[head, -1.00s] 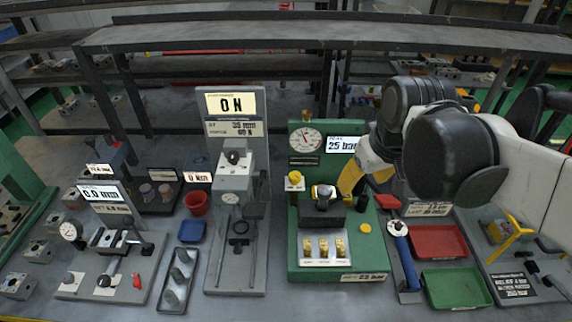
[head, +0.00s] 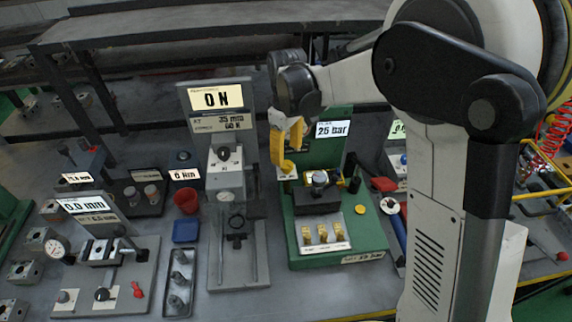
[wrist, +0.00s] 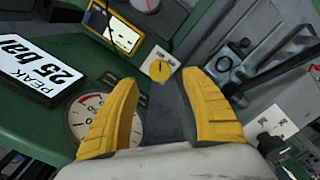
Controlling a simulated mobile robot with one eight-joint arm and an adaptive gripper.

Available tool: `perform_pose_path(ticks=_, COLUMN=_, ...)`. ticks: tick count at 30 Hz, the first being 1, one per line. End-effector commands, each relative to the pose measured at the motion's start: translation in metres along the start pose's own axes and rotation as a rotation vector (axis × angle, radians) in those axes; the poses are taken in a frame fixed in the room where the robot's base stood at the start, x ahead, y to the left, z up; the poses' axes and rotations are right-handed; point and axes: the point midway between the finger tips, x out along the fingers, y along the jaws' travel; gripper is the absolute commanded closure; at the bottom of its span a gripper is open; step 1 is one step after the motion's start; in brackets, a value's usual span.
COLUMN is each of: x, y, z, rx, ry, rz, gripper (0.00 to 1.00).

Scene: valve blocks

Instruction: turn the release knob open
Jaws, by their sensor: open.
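The release knob is a small yellow knob (wrist: 160,70) on a white plate on the green test stand (wrist: 60,25). In the wrist view it shows just past and between my fingertips. My gripper (wrist: 159,82) has two yellow fingers, open with a wide gap and nothing between them. In the head view my gripper (head: 285,152) hangs at the left side of the green stand (head: 363,245), close to the knob's plate (head: 287,177). There the fingers partly cover the knob and hide the gauge. I cannot tell whether a fingertip touches the knob.
The peak display (head: 333,129) reads 25 bar beside my gripper. A grey force stand (head: 262,270) marked 0 N is close on the left. A clamped block (head: 318,183) and several brass fittings sit on the green stand. The grey shelf (head: 200,30) runs behind.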

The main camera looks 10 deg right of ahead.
Motion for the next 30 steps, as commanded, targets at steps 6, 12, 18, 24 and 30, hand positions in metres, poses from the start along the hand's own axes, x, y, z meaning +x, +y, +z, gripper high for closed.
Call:
perform_pose_path(ticks=6, x=0.04, y=0.0, z=0.0, rx=0.001, ry=0.0, rz=0.0, gripper=0.45)
perform_pose_path(ticks=12, x=0.053, y=0.0, z=0.0, rx=0.001, ry=0.001, rz=0.001, gripper=0.45)
perform_pose_path(ticks=18, x=0.053, y=0.0, z=0.0, rx=0.001, ry=0.001, rz=0.0, gripper=0.45)
perform_pose_path(ticks=24, x=0.053, y=0.0, z=0.0, rx=0.001, ry=0.001, rz=0.001, gripper=0.86)
perform_pose_path(ticks=30, x=0.053, y=0.0, z=0.0, rx=0.003, ry=0.001, rz=0.001, gripper=0.99)
